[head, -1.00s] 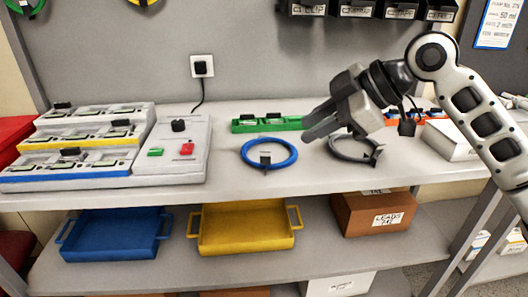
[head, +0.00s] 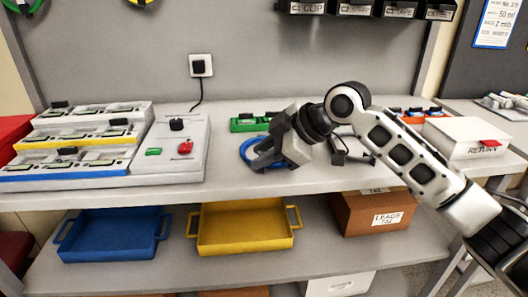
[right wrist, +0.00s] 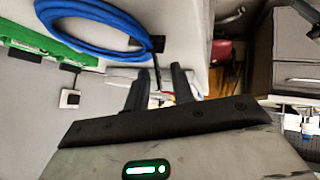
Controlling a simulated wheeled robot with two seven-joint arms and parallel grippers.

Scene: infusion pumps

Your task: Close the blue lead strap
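The blue lead (head: 247,148) lies coiled on the bench top, and my right gripper covers its right side in the head view. In the right wrist view the blue coil (right wrist: 95,28) is at the upper left. A small black piece, which looks like its strap (right wrist: 158,44), shows at the coil's edge. Whether the strap is open or closed I cannot tell. My right gripper (head: 262,160) is low over the coil's front right. Its two dark fingers (right wrist: 160,88) stand apart in the wrist view, with no clear object held between them. My left gripper is not in view.
The pump rack (head: 75,150) and control box (head: 180,150) stand left. A white RETURN box (head: 465,138) is right.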

